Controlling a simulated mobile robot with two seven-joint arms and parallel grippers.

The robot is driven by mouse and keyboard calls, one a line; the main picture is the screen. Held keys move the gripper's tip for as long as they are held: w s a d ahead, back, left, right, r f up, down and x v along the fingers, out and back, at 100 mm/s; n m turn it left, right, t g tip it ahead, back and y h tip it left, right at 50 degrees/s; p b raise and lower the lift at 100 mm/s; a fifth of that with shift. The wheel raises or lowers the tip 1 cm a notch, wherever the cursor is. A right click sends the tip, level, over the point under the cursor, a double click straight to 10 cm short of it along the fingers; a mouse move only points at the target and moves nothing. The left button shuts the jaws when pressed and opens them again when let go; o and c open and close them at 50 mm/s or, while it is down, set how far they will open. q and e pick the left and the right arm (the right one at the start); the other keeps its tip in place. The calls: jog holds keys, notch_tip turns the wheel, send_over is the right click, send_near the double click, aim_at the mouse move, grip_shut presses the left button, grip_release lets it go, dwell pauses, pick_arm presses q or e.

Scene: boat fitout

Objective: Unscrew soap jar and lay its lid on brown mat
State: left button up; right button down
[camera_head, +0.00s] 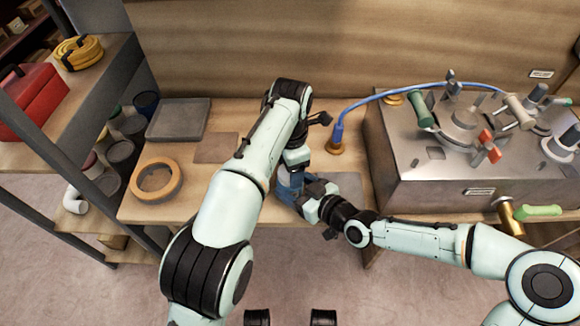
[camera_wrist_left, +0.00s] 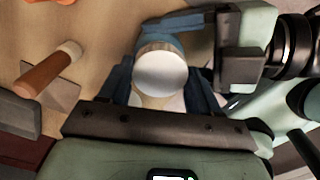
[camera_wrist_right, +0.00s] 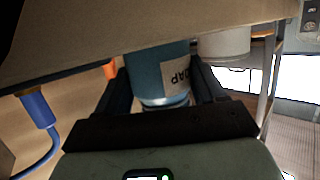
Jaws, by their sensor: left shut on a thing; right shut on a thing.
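The blue soap jar (camera_head: 288,187) stands upright between my two grippers near the table's front edge. The right wrist view shows its blue side and white label (camera_wrist_right: 177,74), with my right gripper (camera_wrist_right: 165,92) shut around the body. My left gripper (camera_wrist_left: 160,92) comes from above and is shut on the pale round lid (camera_wrist_left: 160,74). The lid sits at the jar's top; whether its thread is loose cannot be told. The brown mat (camera_head: 215,148) lies on the table left of the jar, partly beside my left arm. It also shows in the left wrist view (camera_wrist_left: 66,94).
A grey tray (camera_head: 180,119) and wooden ring (camera_head: 156,181) are on the left. A brown cylinder (camera_wrist_left: 46,70) stands by the mat. A blue hose (camera_head: 338,133) and metal console (camera_head: 440,175) are on the right. A shelf (camera_head: 85,75) borders the left.

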pick_arm(q)
jog(key=shift+r, duration=0.1)
pick_arm(e)
jog(key=shift+s+d+f, duration=0.1)
jog(key=shift+f, duration=0.2)
pick_arm(q)
jog(key=shift+r, duration=0.95)
jog(key=shift+r, duration=0.1)
jog(key=shift+r, duration=1.95)
pick_arm(e)
jog(key=shift+c, duration=1)
grip_release()
jog(key=shift+o, duration=0.9)
jog(key=shift+r, duration=0.15)
